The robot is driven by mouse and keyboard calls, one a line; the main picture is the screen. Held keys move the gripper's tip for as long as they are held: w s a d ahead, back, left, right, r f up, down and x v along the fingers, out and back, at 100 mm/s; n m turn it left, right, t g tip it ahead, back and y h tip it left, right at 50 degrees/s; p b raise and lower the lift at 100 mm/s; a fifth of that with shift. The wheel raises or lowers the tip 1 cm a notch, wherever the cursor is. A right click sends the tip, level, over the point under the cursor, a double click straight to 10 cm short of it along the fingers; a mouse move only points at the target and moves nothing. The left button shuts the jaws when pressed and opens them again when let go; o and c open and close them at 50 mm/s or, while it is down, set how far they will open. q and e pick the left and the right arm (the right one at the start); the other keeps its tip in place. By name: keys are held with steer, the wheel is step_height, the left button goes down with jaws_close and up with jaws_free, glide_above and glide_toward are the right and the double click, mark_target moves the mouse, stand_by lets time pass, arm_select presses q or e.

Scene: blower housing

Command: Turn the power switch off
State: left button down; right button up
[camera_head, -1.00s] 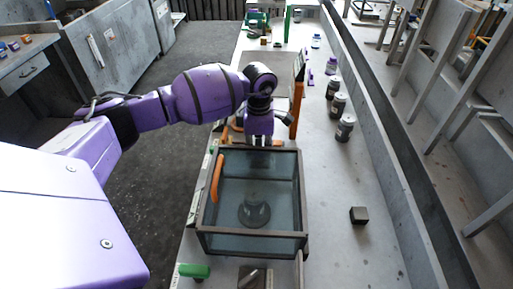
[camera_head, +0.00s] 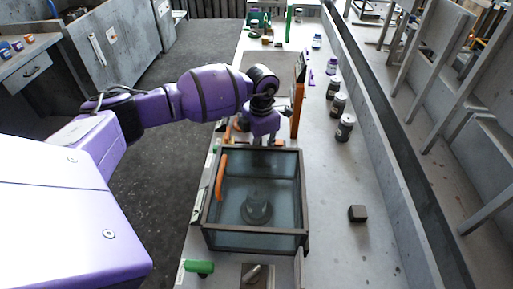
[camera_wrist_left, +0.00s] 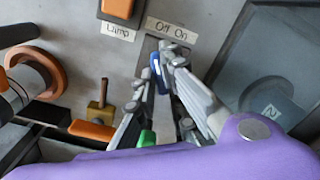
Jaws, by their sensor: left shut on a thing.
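The power switch (camera_wrist_left: 156,73) shows in the left wrist view as a small blue lever at a dark slot, below a label reading "Off On". My left gripper (camera_wrist_left: 158,68) is shut on this lever, with one finger on each side. The fingers hide part of the slot, so I cannot tell clearly which side the lever is at. In the head view, my left gripper (camera_head: 262,143) is low over the bench behind the glass box, and the switch is hidden there. My right gripper is in no view.
The dark-framed glass box (camera_head: 303,200) stands just in front of the left gripper. An orange lamp switch (camera_wrist_left: 118,8) sits beside the "Lamp" label. An upright orange-edged panel (camera_head: 298,95) is right of the wrist. Several jars (camera_head: 344,128) and a dark cube (camera_head: 357,213) stand farther right.

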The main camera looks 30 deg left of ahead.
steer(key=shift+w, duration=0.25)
arm_select(q)
steer(key=c, duration=1.8)
jaws_free()
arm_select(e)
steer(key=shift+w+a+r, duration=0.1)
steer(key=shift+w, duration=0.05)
arm_select(q)
steer(key=shift+r, duration=0.1)
step_height(320, 180, up, 12)
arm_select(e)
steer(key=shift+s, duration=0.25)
